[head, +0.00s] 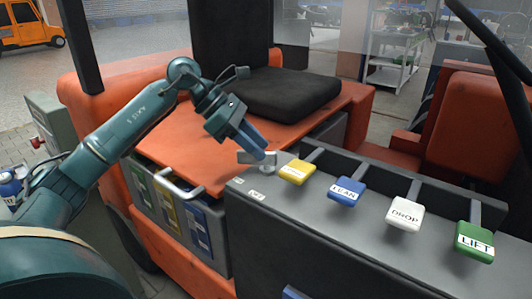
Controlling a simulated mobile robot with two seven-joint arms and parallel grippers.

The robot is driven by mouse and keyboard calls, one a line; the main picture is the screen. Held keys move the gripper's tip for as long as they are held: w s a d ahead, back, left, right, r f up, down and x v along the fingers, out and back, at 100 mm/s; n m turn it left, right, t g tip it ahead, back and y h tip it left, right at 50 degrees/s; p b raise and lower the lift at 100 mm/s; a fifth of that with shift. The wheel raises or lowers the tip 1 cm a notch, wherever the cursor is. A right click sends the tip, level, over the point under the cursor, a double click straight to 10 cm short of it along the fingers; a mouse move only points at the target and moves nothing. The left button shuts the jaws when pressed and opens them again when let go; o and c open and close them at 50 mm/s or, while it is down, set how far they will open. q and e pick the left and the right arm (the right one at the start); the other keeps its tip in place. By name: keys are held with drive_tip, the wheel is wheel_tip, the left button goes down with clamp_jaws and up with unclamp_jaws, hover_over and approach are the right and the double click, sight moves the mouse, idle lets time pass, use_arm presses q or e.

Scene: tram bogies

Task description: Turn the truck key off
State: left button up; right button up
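The truck key (256,163) is a small grey metal piece on top of the dark grey console (330,236), at its left end. Two small white labels (247,188) lie just in front of it; their text is too small to read. My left gripper (257,149) reaches in from the upper left, its blue fingers pointing down to the right. Its fingertips are right at the key and overlap its top edge in the head view. I cannot tell whether they touch it or how far apart they are. I see no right gripper.
A yellow lever (297,172), blue LEAN lever (346,190), white DROP lever (404,214) and green LIFT lever (474,241) line the console right of the key. A black seat (275,92) stands behind. A box with coloured folders (168,207) hangs at left.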

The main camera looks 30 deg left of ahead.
use_arm(q)
drive_tip(key=shift+x, duration=1.55)
clamp_jaws()
